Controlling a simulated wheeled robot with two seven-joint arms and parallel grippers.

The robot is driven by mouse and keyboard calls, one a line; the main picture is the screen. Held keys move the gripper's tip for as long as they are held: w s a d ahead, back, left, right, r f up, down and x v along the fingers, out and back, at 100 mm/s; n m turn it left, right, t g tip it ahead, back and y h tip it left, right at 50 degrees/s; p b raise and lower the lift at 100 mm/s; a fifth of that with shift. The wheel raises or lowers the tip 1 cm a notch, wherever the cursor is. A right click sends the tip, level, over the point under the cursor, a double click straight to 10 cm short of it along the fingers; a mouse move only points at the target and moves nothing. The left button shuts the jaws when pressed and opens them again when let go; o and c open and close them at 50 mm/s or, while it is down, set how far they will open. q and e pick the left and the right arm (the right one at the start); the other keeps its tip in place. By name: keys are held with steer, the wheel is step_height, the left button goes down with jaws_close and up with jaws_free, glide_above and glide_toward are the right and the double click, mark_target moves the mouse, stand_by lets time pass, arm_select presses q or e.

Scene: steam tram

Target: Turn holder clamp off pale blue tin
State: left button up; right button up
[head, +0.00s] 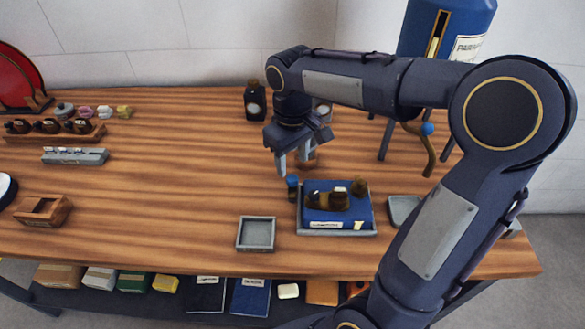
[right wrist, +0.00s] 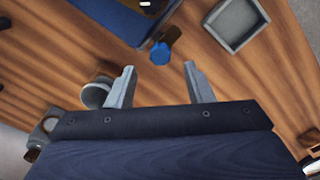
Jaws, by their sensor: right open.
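My right gripper (head: 293,162) is open and empty above the table; its two fingers also show in the right wrist view (right wrist: 160,82). A small blue knob on a short brown stem (head: 292,182) stands beside the left edge of a blue block in a grey tray. In the right wrist view the knob (right wrist: 160,53) appears just beyond the gap between the fingertips, apart from them. This may be the clamp's handle; I cannot tell for sure. I cannot make out a pale blue tin. My left gripper is not in view.
The blue block (head: 317,218) carries several dark brown pieces. An empty grey square tray (head: 241,245) lies left of it. A dark bottle (head: 255,101) stands at the back. A large blue tank (head: 446,32) stands at the back right.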

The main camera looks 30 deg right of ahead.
steer(key=shift+r, duration=1.45)
